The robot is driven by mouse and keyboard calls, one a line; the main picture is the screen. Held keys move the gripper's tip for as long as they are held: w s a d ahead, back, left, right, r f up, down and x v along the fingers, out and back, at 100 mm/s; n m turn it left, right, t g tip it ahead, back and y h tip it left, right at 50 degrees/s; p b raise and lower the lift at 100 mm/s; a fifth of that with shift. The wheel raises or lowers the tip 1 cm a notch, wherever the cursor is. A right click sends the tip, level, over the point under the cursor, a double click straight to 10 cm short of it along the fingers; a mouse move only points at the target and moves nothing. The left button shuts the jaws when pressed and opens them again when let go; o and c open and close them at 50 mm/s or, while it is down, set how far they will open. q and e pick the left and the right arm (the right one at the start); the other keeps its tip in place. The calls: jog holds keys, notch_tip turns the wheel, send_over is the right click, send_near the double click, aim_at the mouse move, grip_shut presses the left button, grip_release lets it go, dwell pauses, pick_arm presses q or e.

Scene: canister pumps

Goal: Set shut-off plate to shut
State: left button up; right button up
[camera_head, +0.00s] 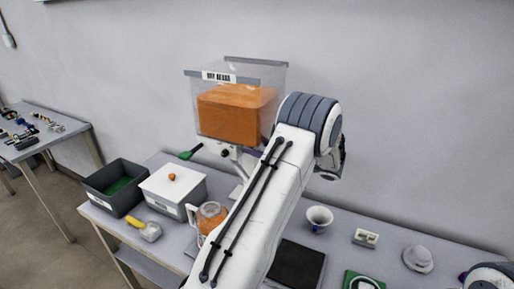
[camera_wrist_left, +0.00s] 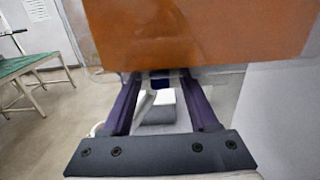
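The clear canister (camera_head: 238,73) with an orange block of contents (camera_head: 236,113) stands above the bench and carries a white label. Its orange front fills the top of the left wrist view (camera_wrist_left: 195,32). My left gripper (camera_wrist_left: 160,82) is just below the canister. Its two purple fingers are apart. A small dark part shows between the fingertips; I cannot tell whether it is the shut-off plate or whether a finger touches it. A pale grey form (camera_wrist_left: 157,107) shows beyond in the gap. In the head view my left arm covers part of the canister's underside. My right gripper does not show.
A white cup (camera_head: 319,217) and a small white block (camera_head: 365,238) stand to the right. The wall is close behind.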

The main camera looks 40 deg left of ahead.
pick_arm(q)
jog(key=shift+d, duration=0.1)
jog(key=b+v, duration=0.2)
jog(key=v, duration=0.8)
jog(key=shift+d+b, duration=0.15)
jog(key=shift+b, duration=0.15)
jog(key=shift+w, duration=0.1)
jog(key=s+d+f+n+t+h, duration=0.2)
jog(key=s+d+h, duration=0.7)
jog(key=s+d, duration=0.5)
jog(key=s+d+f+n+t+h, duration=0.2)
jog(key=s+d+f+n+h, duration=0.2)
jog(key=s+d+h, duration=0.5)
jog(key=s+d+n, duration=0.2)
jog(key=s+d, duration=0.4)
jog(key=s, duration=0.1)
jog(key=shift+f+h, duration=0.3)
jog(key=shift+f, duration=0.05)
